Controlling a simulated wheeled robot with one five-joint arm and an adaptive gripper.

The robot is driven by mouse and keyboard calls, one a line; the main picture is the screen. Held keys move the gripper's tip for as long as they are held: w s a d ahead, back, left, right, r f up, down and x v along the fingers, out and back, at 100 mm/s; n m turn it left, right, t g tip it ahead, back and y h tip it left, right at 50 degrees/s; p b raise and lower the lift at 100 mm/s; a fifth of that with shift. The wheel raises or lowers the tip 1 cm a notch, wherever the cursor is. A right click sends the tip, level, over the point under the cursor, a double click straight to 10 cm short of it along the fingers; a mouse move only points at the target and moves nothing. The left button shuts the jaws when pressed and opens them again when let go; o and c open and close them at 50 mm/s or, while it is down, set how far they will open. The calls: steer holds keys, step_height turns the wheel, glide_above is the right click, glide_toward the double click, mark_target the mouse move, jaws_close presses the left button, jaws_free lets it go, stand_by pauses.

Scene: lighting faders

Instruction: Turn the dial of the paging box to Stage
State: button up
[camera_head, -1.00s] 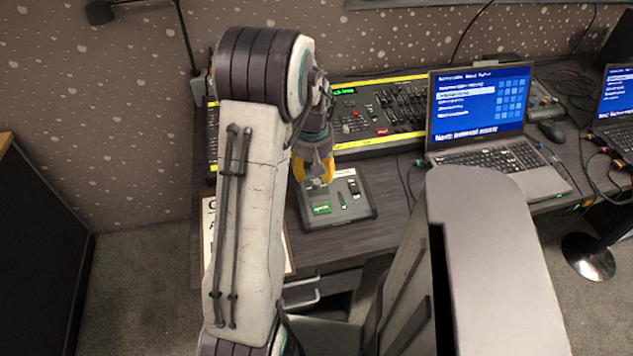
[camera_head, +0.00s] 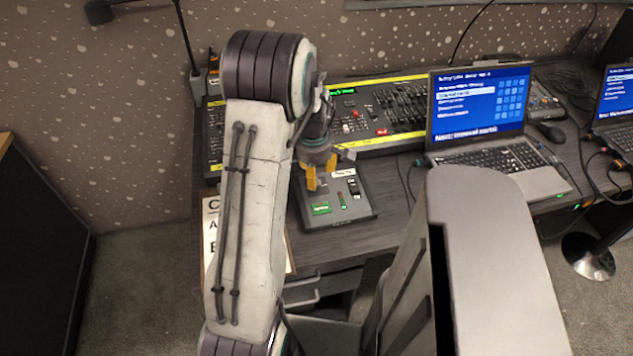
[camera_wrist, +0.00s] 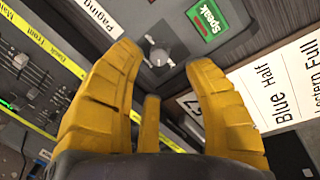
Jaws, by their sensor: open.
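The paging box (camera_head: 362,208) is a dark grey box on the desk, with a green button (camera_head: 320,208) near its front left. In the wrist view the box carries a white Paging label (camera_wrist: 95,17) and a green Speak button (camera_wrist: 209,20). Its round grey dial (camera_wrist: 159,57) shows between the tips of my yellow fingers, with a small pale mark on its upper-left side. My gripper (camera_head: 321,180) is open above the back left of the box. I cannot tell whether the fingers touch the dial. The dial's position lettering is not readable.
A lighting desk (camera_head: 375,143) with yellow strips stands behind the box. An open laptop (camera_head: 480,105) is to the right. A printed sheet (camera_head: 211,230) lies left of the box, partly behind my arm; its lettering shows large in the wrist view (camera_wrist: 285,85).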

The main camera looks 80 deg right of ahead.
mark_target(317, 182)
steer(key=shift+d+f, duration=0.25)
steer(key=shift+f, duration=1.05)
steer(key=shift+d+f, duration=0.2)
steer(key=shift+f, duration=1.05)
jaws_close()
